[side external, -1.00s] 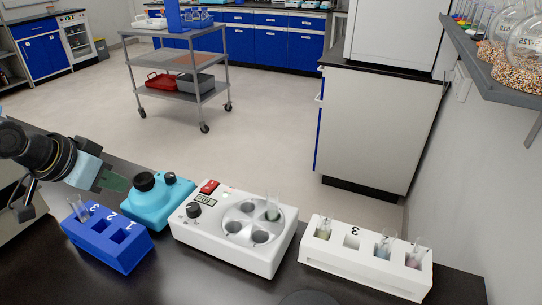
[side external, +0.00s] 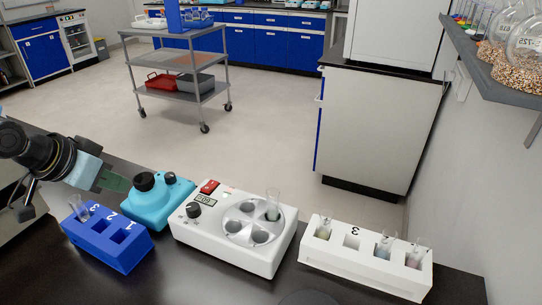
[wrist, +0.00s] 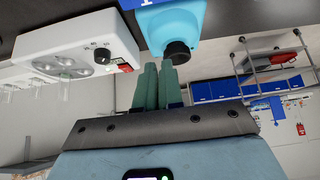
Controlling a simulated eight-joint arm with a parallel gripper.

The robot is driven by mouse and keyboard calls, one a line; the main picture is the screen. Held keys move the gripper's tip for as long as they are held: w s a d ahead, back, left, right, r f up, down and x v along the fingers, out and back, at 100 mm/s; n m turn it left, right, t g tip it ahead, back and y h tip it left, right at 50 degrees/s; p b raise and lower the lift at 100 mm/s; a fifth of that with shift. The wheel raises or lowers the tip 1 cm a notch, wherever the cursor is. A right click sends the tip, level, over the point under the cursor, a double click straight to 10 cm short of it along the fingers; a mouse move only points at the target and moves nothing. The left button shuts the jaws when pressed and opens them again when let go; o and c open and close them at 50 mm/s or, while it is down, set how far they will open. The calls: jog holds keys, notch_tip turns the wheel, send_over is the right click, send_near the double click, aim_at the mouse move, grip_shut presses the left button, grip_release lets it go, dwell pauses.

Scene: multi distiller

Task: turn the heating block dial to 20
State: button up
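The heating block (side external: 262,262) is the white box in the middle of the bench in the side view. My gripper (side external: 121,185) is at the left, by the turquoise device and apart from the dial. In the wrist view the green fingers of my gripper (wrist: 159,65) lie close together, with nothing seen between them.
A turquoise device (side external: 150,210) with a black knob (side external: 145,181) stands between my gripper and the heating block. A blue rack (side external: 118,258) with a tube is in front. A tube (side external: 273,203) stands in the block; a white rack (side external: 345,267) with tubes is right.

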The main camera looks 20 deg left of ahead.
jog(key=shift+o, duration=1.2)
jog(key=shift+w+d+r, duration=0.15)
jog(key=o, duration=0.6)
jog(key=d+m, duration=0.1)
jog(key=w+d+r+m+g, duration=0.1)
jog(key=m, duration=0.1)
jog(key=w+d+r+m+g, duration=0.1)
jog(key=m, duration=0.1)
jog(key=shift+w+r, duration=0.15)
jog(key=shift+r, duration=0.1)
notch_tip(320, 180, up, 2)
jog(key=r+m+g, duration=0.1)
jog(key=m+g, duration=0.3)
jog(key=m, duration=0.7)
send_over(193, 206)
notch_tip(193, 206, down, 13)
jog(key=shift+r, duration=0.2)
grip_shut()
